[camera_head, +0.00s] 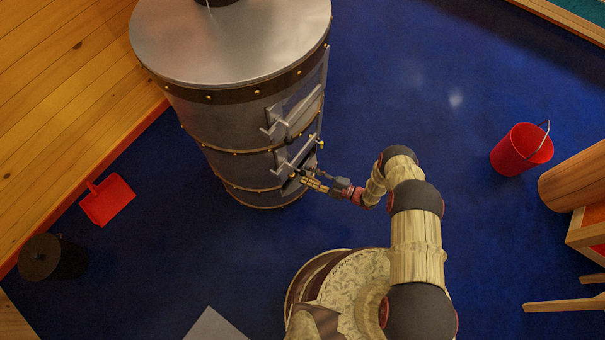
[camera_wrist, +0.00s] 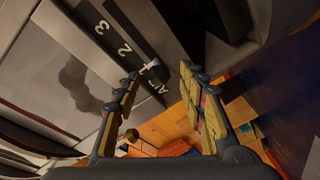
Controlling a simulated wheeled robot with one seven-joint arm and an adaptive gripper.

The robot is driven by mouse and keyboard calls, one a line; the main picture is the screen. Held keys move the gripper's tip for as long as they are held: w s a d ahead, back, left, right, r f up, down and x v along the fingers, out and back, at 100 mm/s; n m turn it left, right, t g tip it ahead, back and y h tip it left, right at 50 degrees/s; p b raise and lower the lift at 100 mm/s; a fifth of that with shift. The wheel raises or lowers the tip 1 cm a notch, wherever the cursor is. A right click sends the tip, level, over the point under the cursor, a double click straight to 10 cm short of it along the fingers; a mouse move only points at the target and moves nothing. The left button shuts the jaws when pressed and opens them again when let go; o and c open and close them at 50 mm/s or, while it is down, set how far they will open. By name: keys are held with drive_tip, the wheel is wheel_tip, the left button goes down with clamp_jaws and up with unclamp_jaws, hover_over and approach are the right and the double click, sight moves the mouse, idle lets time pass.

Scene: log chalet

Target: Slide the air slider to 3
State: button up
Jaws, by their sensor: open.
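The grey metal stove (camera_head: 235,120) stands upright at centre left in the head view. My gripper (camera_head: 304,179) is at the stove's lower front, by the lower door; it also shows in the wrist view (camera_wrist: 160,72). Its two fingers are spread with nothing seen gripped. In the wrist view, a dark scale strip (camera_wrist: 113,36) bears a white 3, a 2 and further marks towards an A. A small pale piece (camera_wrist: 152,66), perhaps the air slider's tab, shows beside the lower marks, between the fingertips. Whether a finger touches it, I cannot tell.
Bars (camera_head: 290,120) stick out from the stove front above my gripper. A red bucket (camera_head: 518,150) stands at the right, near wooden furniture. A red dustpan (camera_head: 107,200) and dark bin (camera_head: 52,258) are at the left. Blue floor is clear between stove and bucket.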

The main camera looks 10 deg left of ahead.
sight(303, 174)
drive_tip(key=shift+w+a, duration=0.15)
drive_tip(key=shift+a, duration=0.65)
drive_tip(key=shift+w+a, duration=0.15)
drive_tip(key=shift+a, duration=0.6)
drive_tip(key=shift+c, duration=0.5)
clamp_jaws()
